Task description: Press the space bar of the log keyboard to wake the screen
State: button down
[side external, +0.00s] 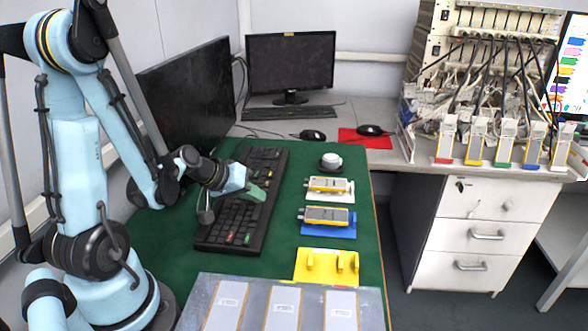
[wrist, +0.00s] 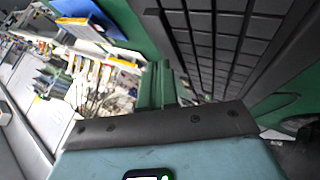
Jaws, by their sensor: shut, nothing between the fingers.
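A large black keyboard (side external: 228,225) lies on the green mat in front of a big dark screen (side external: 188,98). The keyboard also fills the upper right of the wrist view (wrist: 225,45). My gripper (side external: 257,193) reaches over it from the left, with its green fingers shut and empty at the middle of the keyboard's right-hand long edge. The shut fingers also show in the wrist view (wrist: 157,84), beside the keyboard's edge. The space bar cannot be made out, and my gripper hides part of the keys. I cannot tell whether the fingertips touch the keyboard.
Right of the keyboard on the green mat (side external: 290,205) are a white round-topped object (side external: 331,160), yellow-and-grey cells on white and blue (side external: 344,231) holders, and a yellow holder (side external: 312,279). A grey tray (side external: 262,290) lies in front. A second monitor (side external: 290,65) and keyboard (side external: 287,113) stand behind.

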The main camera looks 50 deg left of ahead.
aim_at(255, 207)
jog(key=shift+r, duration=0.35)
jog(key=shift+r, duration=2.5)
jog(key=shift+d, duration=0.1)
jog(key=s+d+r+m+g, duration=0.1)
jog(key=d+r+m, duration=0.1)
jog(key=d+m, duration=0.2)
jog(key=s+d+r+m+g, duration=0.1)
jog(key=d+m, duration=0.3)
jog(key=d, duration=0.5)
jog(key=shift+s+r, duration=0.65)
jog(key=shift+s, duration=0.15)
